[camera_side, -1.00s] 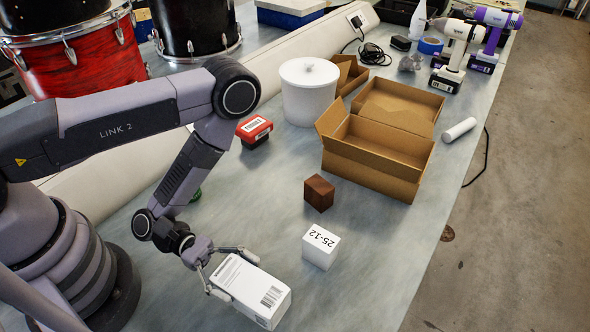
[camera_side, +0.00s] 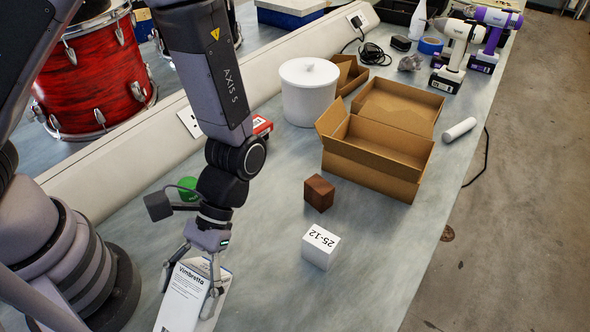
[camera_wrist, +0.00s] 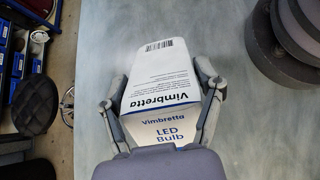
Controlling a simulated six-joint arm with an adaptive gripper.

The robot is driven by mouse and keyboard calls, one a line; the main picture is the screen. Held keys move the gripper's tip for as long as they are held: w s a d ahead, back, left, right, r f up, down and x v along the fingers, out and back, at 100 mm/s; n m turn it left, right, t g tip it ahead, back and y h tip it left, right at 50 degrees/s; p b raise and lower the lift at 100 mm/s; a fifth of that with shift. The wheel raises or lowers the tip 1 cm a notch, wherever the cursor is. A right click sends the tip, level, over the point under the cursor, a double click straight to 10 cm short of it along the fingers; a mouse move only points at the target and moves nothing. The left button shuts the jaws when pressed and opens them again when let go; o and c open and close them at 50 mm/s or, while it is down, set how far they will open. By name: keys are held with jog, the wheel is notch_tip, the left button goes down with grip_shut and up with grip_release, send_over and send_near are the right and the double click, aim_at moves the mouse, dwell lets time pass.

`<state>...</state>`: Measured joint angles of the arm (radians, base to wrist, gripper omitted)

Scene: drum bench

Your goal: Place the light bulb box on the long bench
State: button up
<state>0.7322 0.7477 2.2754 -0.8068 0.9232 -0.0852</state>
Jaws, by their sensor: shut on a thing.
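The light bulb box (camera_side: 192,292) is white with blue "Vimbretta" print, at the lower left of the side view. It also shows in the wrist view (camera_wrist: 160,82), where "LED Bulb" is readable on its near end. My gripper (camera_side: 188,284) is shut on it, with one finger on each side; both fingers show in the wrist view (camera_wrist: 160,108). The box tilts, with its printed face toward the side camera. I cannot tell whether its lower end touches the long bench (camera_side: 385,235), a grey top beneath it.
A white "25-12" block (camera_side: 320,247) and a brown block (camera_side: 319,193) stand right of my gripper. An open cardboard box (camera_side: 375,155) and a white lidded tub (camera_side: 309,92) stand farther back. A green object (camera_side: 188,187) lies behind my wrist. The front right bench is clear.

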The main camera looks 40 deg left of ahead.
aim_at(203, 265)
jog(key=w+m+t+y, duration=0.1)
jog(key=m, duration=0.1)
jog(key=w+a+f+m+t+y, duration=0.1)
jog(key=m, duration=0.2)
jog(key=w+m+t+y, duration=0.1)
jog(key=m+t+y, duration=0.1)
jog(key=shift+a+f, duration=0.3)
jog(key=w+d+r+m+t+h, duration=0.1)
jog(key=w+d+r+m+t, duration=0.15)
jog(key=w+m, duration=0.5)
jog(key=w+d+r+m+t+h, duration=0.25)
jog(key=w+m, duration=0.25)
jog(key=w, duration=0.5)
jog(key=shift+y, duration=0.45)
jog(key=shift+w+d+f, duration=1.7)
jog(key=shift+f, duration=0.45)
jog(key=shift+w+d+f, duration=1.7)
jog(key=shift+f, duration=0.45)
jog(key=shift+w+d+f, duration=1.7)
jog(key=shift+f, duration=0.45)
jog(key=o, duration=1.2)
